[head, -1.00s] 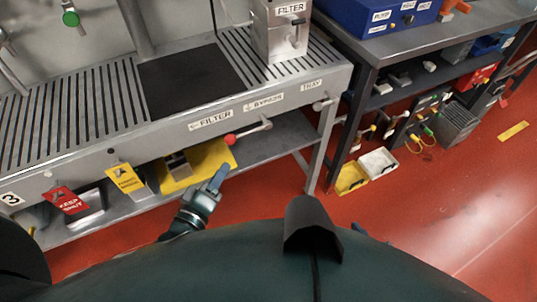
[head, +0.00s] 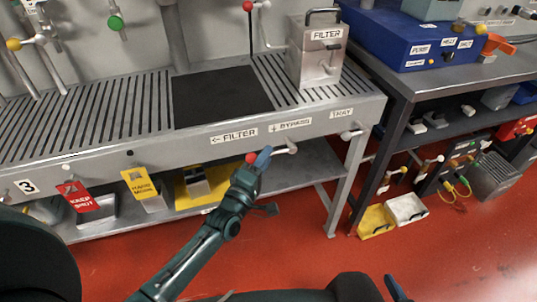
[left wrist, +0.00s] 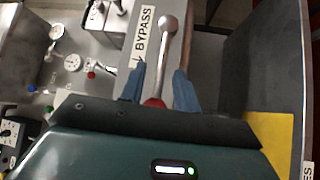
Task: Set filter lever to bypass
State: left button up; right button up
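The filter lever (head: 272,153) is a metal rod with a red knob (head: 251,158) on the bench's front edge. It points left from its pivot, below the "FILTER" label (head: 233,136) and "BYPASS" label (head: 289,125), the latter with a down arrow. My left gripper (head: 262,160) is at the knob. In the left wrist view, its two blue fingers (left wrist: 159,88) stand apart on either side of the lever (left wrist: 162,60); the knob (left wrist: 154,103) is partly hidden by the gripper body. Only a blue tip of my right gripper (head: 397,289) shows at the bottom.
A metal box labelled FILTER (head: 317,60) stands on the slatted bench top. Red (head: 80,197) and yellow (head: 140,184) tags hang left along the front. A yellow tray (head: 196,186) sits on the shelf below. A bench leg (head: 347,185) stands to the right.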

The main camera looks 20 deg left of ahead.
pick_arm(q)
jog(key=shift+x, duration=1.1)
grip_shut()
